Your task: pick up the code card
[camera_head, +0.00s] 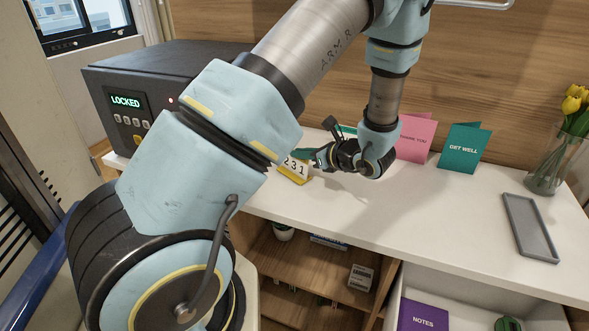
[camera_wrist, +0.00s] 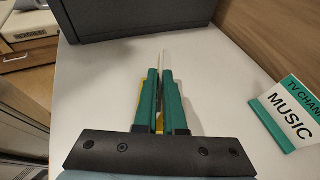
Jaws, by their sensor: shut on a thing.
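The code card (camera_head: 296,170) is a small white card with black digits, "231" visible, and a yellow lower edge. It stands at the left part of the white counter, in front of the black safe. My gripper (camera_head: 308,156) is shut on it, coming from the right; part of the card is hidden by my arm. In the wrist view my green fingers (camera_wrist: 160,78) close on the card (camera_wrist: 161,60), seen edge-on as a thin pale strip with yellow beside the fingers. I cannot tell whether its bottom touches the counter.
The black safe (camera_head: 117,112) reads LOCKED. A TV channel card (camera_wrist: 291,110) reading MUSIC stands to the right in the wrist view. A pink card (camera_head: 415,138), a green GET WELL card (camera_head: 463,147), a grey tray (camera_head: 530,227) and a flower vase (camera_head: 548,165) are farther right.

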